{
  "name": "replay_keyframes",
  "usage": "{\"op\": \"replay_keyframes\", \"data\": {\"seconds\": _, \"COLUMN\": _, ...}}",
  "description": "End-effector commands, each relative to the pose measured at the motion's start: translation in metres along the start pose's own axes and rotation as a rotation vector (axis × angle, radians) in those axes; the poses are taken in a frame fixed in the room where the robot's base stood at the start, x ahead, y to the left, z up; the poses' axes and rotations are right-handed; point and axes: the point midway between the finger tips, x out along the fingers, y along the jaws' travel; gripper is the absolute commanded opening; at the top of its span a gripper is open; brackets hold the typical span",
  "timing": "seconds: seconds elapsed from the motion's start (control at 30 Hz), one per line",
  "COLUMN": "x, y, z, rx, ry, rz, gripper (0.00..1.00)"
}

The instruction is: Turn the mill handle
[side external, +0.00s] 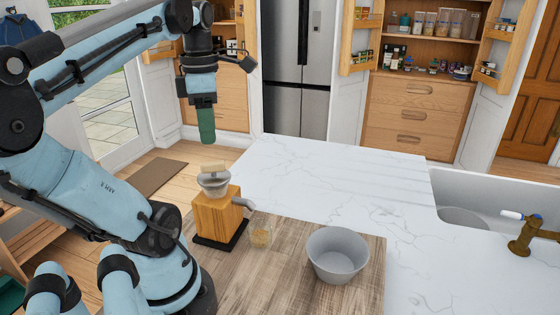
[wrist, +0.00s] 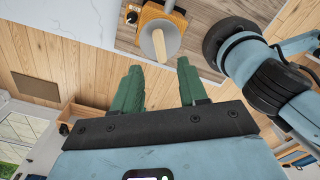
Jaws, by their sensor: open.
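The mill (side external: 217,218) is a wooden box on a black base, with a grey hopper on top and a grey spout at its right side. Its pale wooden mill handle (side external: 213,169) sits above the hopper. My gripper (side external: 206,138) hangs above the mill, pointing down, clear of the handle. In the wrist view the mill (wrist: 150,14) is at the top, and the handle (wrist: 160,46) points toward the gap between my green fingers (wrist: 158,66). The fingers are open and empty.
A grey bowl (side external: 338,256) sits further right on the wooden board (side external: 290,230). The white marble counter (side external: 340,180) behind is clear. A sink with a brass tap (side external: 525,238) is at the right.

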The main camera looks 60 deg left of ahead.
Motion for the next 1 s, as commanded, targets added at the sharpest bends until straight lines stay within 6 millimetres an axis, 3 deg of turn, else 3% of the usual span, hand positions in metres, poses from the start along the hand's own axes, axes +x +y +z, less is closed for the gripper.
{"op": "replay_keyframes", "data": {"seconds": 0.2, "x": 0.038, "y": 0.0, "z": 0.0, "rx": 0.001, "ry": 0.0, "rz": 0.0, "gripper": 0.43}}
{"op": "replay_keyframes", "data": {"seconds": 0.43, "x": 0.065, "y": 0.0, "z": 0.0, "rx": 0.001, "ry": -0.001, "rz": 0.0, "gripper": 0.43}}
{"op": "replay_keyframes", "data": {"seconds": 0.9, "x": 0.074, "y": 0.0, "z": 0.0, "rx": 0.002, "ry": -0.001, "rz": 0.0, "gripper": 0.43}}
{"op": "replay_keyframes", "data": {"seconds": 1.0, "x": 0.074, "y": 0.0, "z": 0.0, "rx": 0.002, "ry": -0.001, "rz": 0.0, "gripper": 0.27}}
